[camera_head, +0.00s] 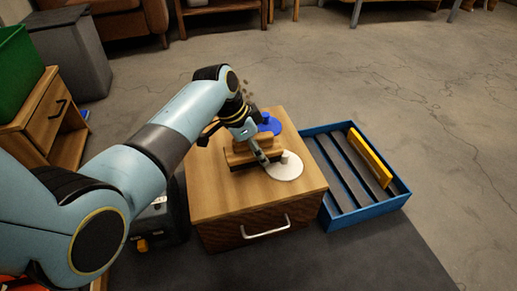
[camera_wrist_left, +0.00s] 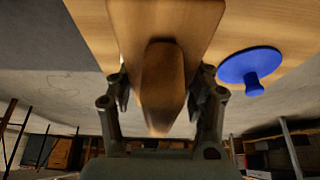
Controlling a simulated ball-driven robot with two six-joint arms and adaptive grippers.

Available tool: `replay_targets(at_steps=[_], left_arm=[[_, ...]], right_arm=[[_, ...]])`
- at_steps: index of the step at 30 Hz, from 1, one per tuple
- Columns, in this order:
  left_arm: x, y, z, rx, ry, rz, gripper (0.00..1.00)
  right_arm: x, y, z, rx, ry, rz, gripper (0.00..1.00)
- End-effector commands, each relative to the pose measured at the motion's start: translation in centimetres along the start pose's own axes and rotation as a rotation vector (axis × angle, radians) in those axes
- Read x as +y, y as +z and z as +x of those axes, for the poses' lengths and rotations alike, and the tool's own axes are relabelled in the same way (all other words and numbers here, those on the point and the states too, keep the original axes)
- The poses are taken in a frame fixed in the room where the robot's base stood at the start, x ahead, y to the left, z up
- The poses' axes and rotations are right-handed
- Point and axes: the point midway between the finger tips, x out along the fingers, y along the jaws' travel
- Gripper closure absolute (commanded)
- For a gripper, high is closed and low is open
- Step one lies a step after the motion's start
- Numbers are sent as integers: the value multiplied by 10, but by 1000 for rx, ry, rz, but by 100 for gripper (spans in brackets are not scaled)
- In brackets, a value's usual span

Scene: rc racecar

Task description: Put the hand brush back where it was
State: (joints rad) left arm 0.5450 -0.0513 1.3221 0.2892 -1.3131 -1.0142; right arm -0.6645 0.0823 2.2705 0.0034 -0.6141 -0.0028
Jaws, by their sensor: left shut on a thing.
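The hand brush (camera_head: 240,158) is wooden with a dark underside, and it is over the top of the wooden drawer cabinet (camera_head: 220,200) in the head view. In the left wrist view its wooden handle (camera_wrist_left: 163,80) points between the fingers. My left gripper (camera_head: 258,150) is shut on the brush handle, with a finger on each side of it in the left wrist view (camera_wrist_left: 163,95). I cannot tell whether the brush touches the cabinet top. My arm hides part of it. My right gripper is not in view.
A blue knobbed disc (camera_head: 270,125) and a white knobbed disc (camera_head: 285,168) lie on the cabinet beside the brush. A blue tray (camera_head: 362,218) with dark slats and a yellow bar (camera_head: 370,158) stands to the right. Another wooden cabinet (camera_head: 45,115) stands left. Floor beyond is open.

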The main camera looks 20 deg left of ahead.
Motion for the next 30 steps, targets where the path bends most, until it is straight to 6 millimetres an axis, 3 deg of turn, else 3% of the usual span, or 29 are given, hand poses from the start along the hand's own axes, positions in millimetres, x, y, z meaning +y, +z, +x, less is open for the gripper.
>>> replay_targets(at_steps=[14,15,20,30], left_arm=[[0,5,11,0,0,-1,95],[0,5,11,0,0,-1,45],[0,5,11,0,0,-1,25],[0,3,7,0,-1,0,24]], right_arm=[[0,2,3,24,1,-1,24],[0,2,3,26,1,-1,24],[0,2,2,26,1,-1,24],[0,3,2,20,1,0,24]])
